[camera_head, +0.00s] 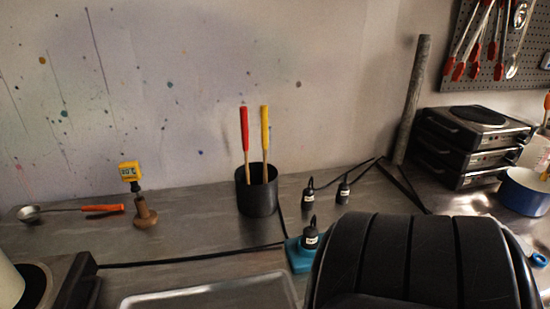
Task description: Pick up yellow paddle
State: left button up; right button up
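The yellow paddle (265,130) stands in a black cylindrical pot (258,197) on the metal counter. Its yellow handle points up, its wooden shaft goes down into the pot, and its lower end is hidden inside. A red-handled paddle (244,130) stands just left of it in the same pot, nearly parallel and slightly apart. Neither of my grippers shows in the head view.
A large black ribbed form, possibly mine, hides the bottom right. A yellow thermometer (129,172) on a wooden stand and a ladle (72,210) are left. A metal tray (150,302) lies in front.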

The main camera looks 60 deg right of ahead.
aim_at(264, 108)
jog(key=z, duration=2)
jog(key=k+u, duration=0.1)
jog(key=u, duration=1.75)
jog(key=z, duration=1.85)
